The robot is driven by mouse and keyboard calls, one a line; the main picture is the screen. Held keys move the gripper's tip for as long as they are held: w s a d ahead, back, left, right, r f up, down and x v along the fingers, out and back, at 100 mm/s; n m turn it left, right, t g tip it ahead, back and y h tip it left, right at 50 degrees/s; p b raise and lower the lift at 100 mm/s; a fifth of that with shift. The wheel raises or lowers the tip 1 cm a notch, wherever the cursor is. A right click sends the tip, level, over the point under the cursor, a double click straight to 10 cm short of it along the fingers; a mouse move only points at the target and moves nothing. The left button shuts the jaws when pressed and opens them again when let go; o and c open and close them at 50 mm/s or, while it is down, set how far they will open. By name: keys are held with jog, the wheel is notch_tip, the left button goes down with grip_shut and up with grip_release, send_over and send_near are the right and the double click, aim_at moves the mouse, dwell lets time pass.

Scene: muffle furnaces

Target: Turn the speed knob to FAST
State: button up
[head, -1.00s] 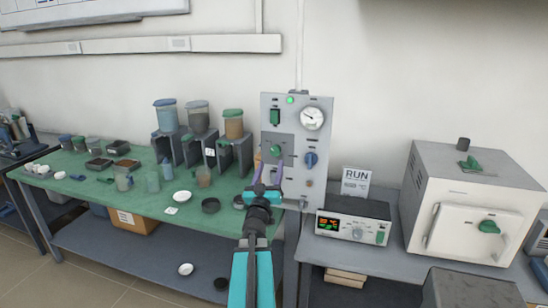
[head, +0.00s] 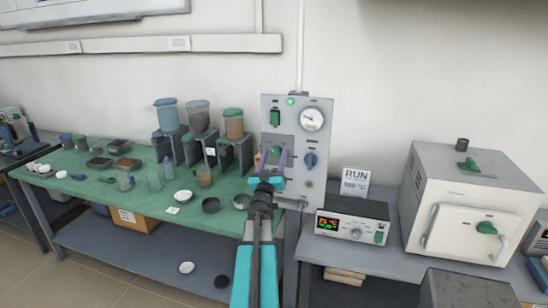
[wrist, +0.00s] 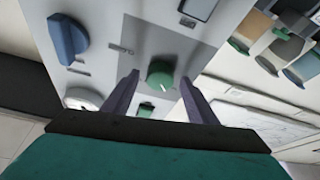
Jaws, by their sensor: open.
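A grey control panel (head: 270,185) stands on the wall side. It carries a round green knob (head: 276,150) on a darker grey patch and a blue knob (head: 310,160) to its right. Their labels are too small to read, so I cannot tell which is marked speed. My gripper (head: 272,160) is open in front of the green knob. In the wrist view the green knob (wrist: 161,74) shows between the two purple fingers, with a pale pointer mark on it. I see space on both sides of it. The blue knob (wrist: 68,39) is at upper left there.
A gauge (head: 312,118), a green switch (head: 275,118) and a lit green lamp (head: 290,101) are above on the panel. A controller box (head: 345,228) and a furnace (head: 465,200) stand to the right. A green bench (head: 120,195) with jars and dishes is to the left.

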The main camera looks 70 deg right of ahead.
jog(key=shift+c, duration=0.5)
jog(key=c, duration=1)
jog(key=shift+w+m+g+b, duration=0.1)
jog(key=shift+m+g+b, duration=0.25)
jog(key=shift+m, duration=0.25)
jog(key=m+g+b, duration=0.1)
jog(key=m, duration=0.2)
jog(key=shift+w+f+g, duration=0.1)
jog(key=shift+g, duration=0.25)
jog(key=m+g, duration=0.2)
jog(key=m, duration=0.2)
jog(key=m+g, duration=0.2)
jog(key=m, duration=0.2)
jog(key=shift+w+r+y+b, duration=0.2)
jog(key=shift+y+b, duration=0.1)
jog(key=m+g+y, duration=0.1)
jog(key=m, duration=0.2)
jog(key=m+g, duration=0.1)
jog(key=m, duration=0.2)
jog(key=shift+w+r+y+p, duration=0.1)
jog(key=shift+r+y+p, duration=0.05)
jog(key=shift+y+p, duration=0.25)
jog(key=m+y, duration=0.1)
jog(key=m, duration=0.1)
jog(key=m+g+y+p, duration=0.1)
jog(key=m, duration=0.2)
jog(key=shift+r, duration=0.1)
jog(key=shift+m, duration=0.4)
